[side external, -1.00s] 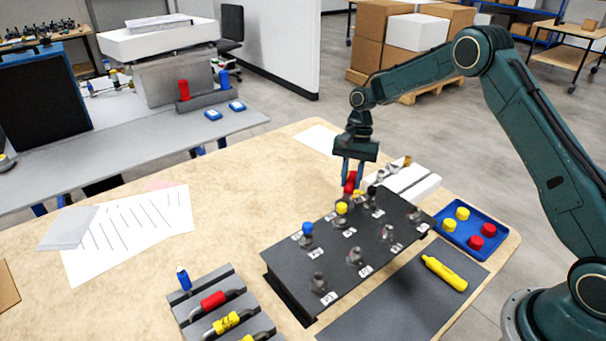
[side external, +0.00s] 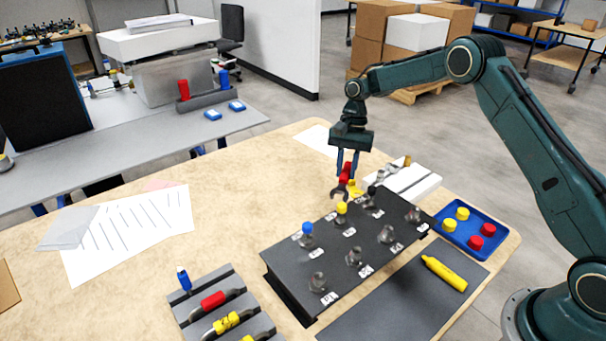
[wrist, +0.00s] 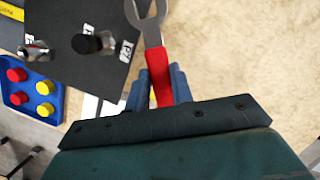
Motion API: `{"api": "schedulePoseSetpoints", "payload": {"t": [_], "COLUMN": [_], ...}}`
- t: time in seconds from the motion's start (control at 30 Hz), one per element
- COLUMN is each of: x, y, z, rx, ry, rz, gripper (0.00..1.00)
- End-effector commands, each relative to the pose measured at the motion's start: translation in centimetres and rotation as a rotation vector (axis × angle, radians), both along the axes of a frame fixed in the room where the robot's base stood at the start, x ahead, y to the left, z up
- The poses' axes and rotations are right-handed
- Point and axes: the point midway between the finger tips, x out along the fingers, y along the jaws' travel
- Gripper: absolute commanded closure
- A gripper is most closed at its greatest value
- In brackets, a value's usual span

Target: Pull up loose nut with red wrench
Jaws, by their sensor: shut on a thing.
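My gripper (side external: 346,168) is shut on the red wrench (side external: 345,174), holding it by its red handle. The wrist view shows the red handle (wrist: 160,82) between the blue fingers and the grey open jaw (wrist: 149,18) pointing away from the gripper. The jaw is beside the back edge of the black panel (side external: 285,262), apparently above it and apart from the fittings. Several metal fittings with nuts stand on the panel, including ones with a blue cap (side external: 307,229), a yellow cap (side external: 341,208) and a black cap (wrist: 86,44). I cannot tell which nut is loose.
A white rack (side external: 420,183) stands behind the panel, with a yellow item (side external: 355,187) near it. A yellow marker-like tube (side external: 443,273) lies on a dark mat.

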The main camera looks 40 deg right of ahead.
Motion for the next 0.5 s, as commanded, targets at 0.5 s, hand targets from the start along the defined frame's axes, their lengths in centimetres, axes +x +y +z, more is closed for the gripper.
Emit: {"api": "schedulePoseSetpoints", "payload": {"t": [0.5], "x": [0.89], "y": [-0.05], "z": [1.06], "rx": [-0.001], "ry": [-0.002], "rz": [0.000], "gripper": [1.00]}}
